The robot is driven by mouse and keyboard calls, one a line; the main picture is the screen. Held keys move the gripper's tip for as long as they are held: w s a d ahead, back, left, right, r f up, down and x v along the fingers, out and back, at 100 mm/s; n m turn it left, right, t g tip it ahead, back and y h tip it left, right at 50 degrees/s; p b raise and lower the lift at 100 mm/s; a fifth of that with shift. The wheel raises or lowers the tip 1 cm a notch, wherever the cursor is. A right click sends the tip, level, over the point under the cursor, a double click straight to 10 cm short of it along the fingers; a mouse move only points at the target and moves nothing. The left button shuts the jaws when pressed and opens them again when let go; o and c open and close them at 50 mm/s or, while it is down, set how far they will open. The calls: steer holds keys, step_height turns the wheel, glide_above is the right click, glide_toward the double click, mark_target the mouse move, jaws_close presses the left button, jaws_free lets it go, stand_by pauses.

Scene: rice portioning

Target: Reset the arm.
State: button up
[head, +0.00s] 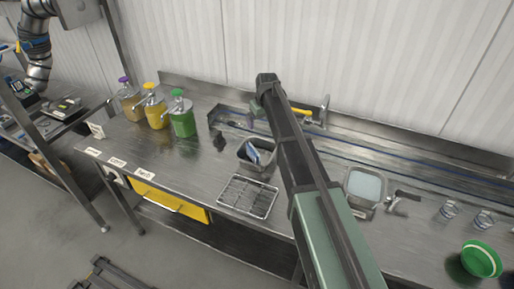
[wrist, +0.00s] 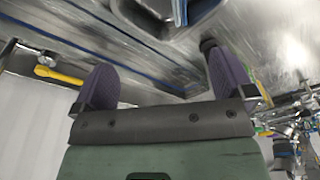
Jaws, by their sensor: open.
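My gripper (wrist: 164,72) shows in the wrist view with its two purple-grey fingers wide apart and nothing between them. In the head view my arm reaches up from the lower right over the steel counter (head: 185,165), and its far end is near the wall side of the counter. The fingers cannot be made out clearly in the head view. In the wrist view the gripper appears above the steel surface, apart from any object. Part of the counter is hidden behind the arm.
A dark tub (head: 270,158) and a wire rack (head: 247,196) stand left of the arm. Pump bottles (head: 183,122) stand at the back left. A pale blue-filled pan (head: 348,187), clear glasses (head: 483,219) and a green bowl (head: 481,261) are on the right.

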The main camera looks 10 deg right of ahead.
steer(key=shift+s+r, duration=0.15)
steer(key=shift+r, duration=0.8)
steer(key=s+f+m+b, duration=0.1)
steer(key=s+f+b, duration=0.2)
steer(key=s, duration=0.8)
steer(key=s+f+m+g+b, duration=0.1)
steer(key=s+f+b, duration=0.2)
steer(key=s, duration=0.9)
steer(key=s+f+m+b, duration=0.1)
steer(key=s+f+b, duration=0.2)
steer(key=s, duration=0.8)
steer(key=shift+s+a+f+m+g+h, duration=0.15)
steer(key=shift+a+f+m+g+h, duration=0.2)
steer(key=shift+f, duration=0.2)
steer(key=shift+d, duration=0.15)
